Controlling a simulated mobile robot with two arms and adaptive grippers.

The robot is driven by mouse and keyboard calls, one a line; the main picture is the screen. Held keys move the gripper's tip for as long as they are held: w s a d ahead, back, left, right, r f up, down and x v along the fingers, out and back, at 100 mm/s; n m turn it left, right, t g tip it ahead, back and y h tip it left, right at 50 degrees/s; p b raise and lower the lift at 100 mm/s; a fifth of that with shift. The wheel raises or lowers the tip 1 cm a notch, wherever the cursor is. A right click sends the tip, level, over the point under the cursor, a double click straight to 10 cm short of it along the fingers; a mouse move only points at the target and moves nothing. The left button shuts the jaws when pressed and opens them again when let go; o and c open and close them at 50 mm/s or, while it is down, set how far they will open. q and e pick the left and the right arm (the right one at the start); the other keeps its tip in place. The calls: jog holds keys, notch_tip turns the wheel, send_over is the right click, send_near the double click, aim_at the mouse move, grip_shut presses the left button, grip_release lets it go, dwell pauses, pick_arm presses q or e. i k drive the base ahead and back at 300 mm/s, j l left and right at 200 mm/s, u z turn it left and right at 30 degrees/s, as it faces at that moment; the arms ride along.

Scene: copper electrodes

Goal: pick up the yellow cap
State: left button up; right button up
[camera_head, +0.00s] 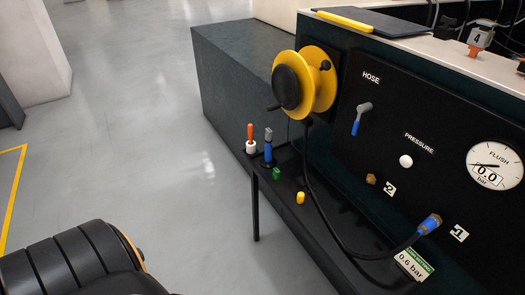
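The small yellow cap (300,198) stands on the dark narrow shelf (325,235) in front of the black panel, in the head view. It is right of and nearer than a small green cap (276,174). Nothing touches the yellow cap, and the black hose hangs just to its right. Neither of my grippers shows in this view. Only a dark ridged part of my own body fills the bottom left corner, well away from the cap.
An orange-and-white item (250,140) and a blue-and-grey tool (268,146) stand at the shelf's left end. The yellow hose reel (318,82) juts out above. The black hose (322,205) runs down to a blue connector (429,224). Grey floor (150,130) left is clear.

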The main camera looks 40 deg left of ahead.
aim_at(301, 196)
jog(key=j+u, duration=0.1)
jog(key=u, duration=0.75)
jog(key=k+j, duration=0.05)
